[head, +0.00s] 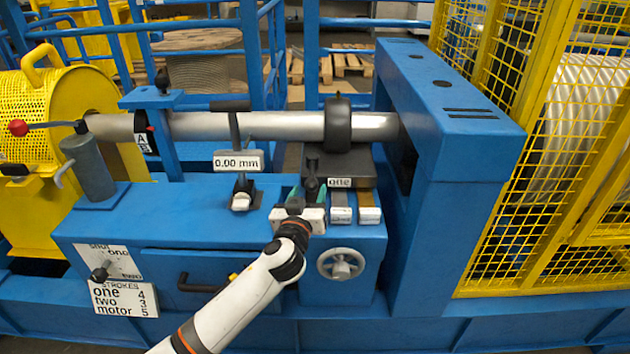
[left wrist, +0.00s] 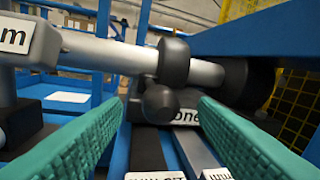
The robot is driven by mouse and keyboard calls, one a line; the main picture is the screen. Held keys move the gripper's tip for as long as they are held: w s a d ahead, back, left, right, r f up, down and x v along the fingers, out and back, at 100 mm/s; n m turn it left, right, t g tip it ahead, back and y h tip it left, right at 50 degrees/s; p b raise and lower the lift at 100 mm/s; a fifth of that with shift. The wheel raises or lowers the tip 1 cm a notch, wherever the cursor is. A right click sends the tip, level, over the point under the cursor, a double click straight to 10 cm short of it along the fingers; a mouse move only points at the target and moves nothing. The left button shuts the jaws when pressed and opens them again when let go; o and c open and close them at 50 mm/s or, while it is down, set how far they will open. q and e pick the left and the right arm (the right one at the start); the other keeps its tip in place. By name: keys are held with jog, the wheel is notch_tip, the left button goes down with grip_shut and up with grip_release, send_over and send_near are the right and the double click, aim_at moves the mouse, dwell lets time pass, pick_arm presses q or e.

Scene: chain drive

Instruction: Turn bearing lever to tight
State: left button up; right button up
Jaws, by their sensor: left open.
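My left gripper (head: 309,190) is over the blue bench in front of the shaft. In the left wrist view its two teal fingers (left wrist: 160,125) stand wide apart and empty. A dark round knob (left wrist: 160,103) shows between them, farther out, with no visible contact; I take it for the bearing lever's end, but its tight or loose position cannot be read. Behind it a black collar (head: 338,124) sits around the grey shaft (head: 270,125). A black block labelled "one" (head: 345,165) is under the collar. My right gripper is not in view.
A "0.00 mm" gauge (head: 238,161) stands left of my gripper, with a black-topped upright. A blue frame (head: 450,105) and yellow mesh guard (head: 550,170) close off the right. A handwheel (head: 341,264) is on the bench front. A red-knobbed lever (head: 18,128) is far left.

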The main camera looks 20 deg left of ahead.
aim_at(313, 180)
pick_arm(q)
jog(key=w, duration=0.5)
jog(key=shift+w+a, duration=0.25)
jog(key=shift+w, duration=0.2)
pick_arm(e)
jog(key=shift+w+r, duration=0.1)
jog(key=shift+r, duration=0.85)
pick_arm(q)
jog(key=shift+c, duration=0.5)
grip_shut()
jog(key=shift+f, duration=0.1)
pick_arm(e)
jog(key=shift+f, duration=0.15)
